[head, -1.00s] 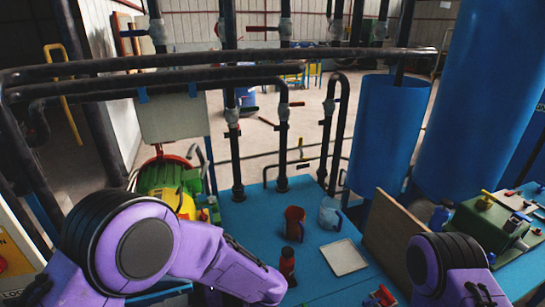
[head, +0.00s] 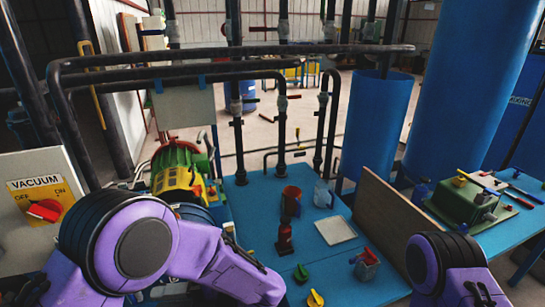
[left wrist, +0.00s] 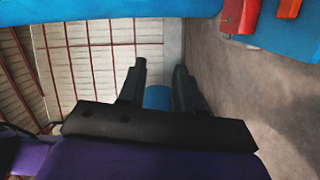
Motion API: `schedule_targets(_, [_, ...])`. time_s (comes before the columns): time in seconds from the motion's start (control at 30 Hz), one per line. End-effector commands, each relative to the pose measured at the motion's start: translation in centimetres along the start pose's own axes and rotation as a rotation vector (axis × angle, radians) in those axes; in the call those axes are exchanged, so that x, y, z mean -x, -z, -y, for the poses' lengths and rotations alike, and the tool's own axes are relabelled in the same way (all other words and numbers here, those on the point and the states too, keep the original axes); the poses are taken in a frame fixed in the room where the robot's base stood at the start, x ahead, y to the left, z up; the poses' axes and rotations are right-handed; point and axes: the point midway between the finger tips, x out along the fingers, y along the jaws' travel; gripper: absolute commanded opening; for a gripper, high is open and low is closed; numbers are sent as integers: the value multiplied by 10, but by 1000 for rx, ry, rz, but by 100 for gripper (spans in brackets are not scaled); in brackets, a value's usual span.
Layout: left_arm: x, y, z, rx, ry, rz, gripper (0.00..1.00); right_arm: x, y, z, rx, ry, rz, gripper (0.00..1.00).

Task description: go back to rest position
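My left arm (head: 165,250) is purple and reaches in from the lower left of the head view, bent over the near edge of the blue table (head: 245,200). My left gripper (left wrist: 162,85) shows in the left wrist view with its two black fingers apart and nothing between them. A blue shape shows behind the gap. My right arm (head: 450,270) comes in at the lower right of the head view. Its gripper is not in the frame.
A vacuum switch panel (head: 40,205) is at left. Black pipes (head: 230,65) cross behind.

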Motion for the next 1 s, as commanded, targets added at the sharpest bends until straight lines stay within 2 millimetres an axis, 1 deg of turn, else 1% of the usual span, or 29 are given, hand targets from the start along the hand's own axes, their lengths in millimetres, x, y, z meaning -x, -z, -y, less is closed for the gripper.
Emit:
schedule_targets(0.17, [-8,-34,-2,-88,-70,206,34,0,0,0,0,0,-1,86])
schedule_targets(0.23, [-11,-51,-1,-147,-113,314,34,0,0,0,0,0,0,86])
schedule_targets(0.3, [-16,-70,4,-229,-165,435,34,0,0,0,0,0,0,86])
schedule_targets(0.37, [-19,-85,14,-320,-213,548,34,0,0,0,0,0,0,86])
schedule_targets(0.4, [-21,-95,24,-395,-248,630,34,0,0,0,0,0,0,86])
schedule_targets(0.47, [-24,-107,45,-530,-299,765,34,0,0,0,0,0,0,86])
schedule_targets(0.5, [-27,-112,66,-644,-332,866,34,0,0,0,0,0,0,86])
schedule_targets(0.57, [-32,-109,109,-854,-370,1035,34,0,0,0,0,0,0,86])
schedule_targets(0.6, [-37,-98,140,-998,-382,1143,34,0,0,0,0,0,0,86])
schedule_targets(0.67, [-47,-72,187,-1210,-378,1295,34,0,0,0,0,0,0,86])
schedule_targets(0.7, [-54,-49,214,-1339,-361,1381,34,0,0,0,0,0,0,86])
schedule_targets(0.77, [-67,-11,248,-1503,-320,1488,34,0,0,0,0,0,0,86])
schedule_targets(0.8, [-76,14,265,-1593,-284,1542,34,0,0,0,0,0,0,86])
schedule_targets(0.9, [-98,69,292,-1746,-190,1610,34,0,0,0,0,0,0,86])
schedule_targets(1.0, [-117,98,304,-1810,-114,1588,34,0,0,0,0,0,0,86])
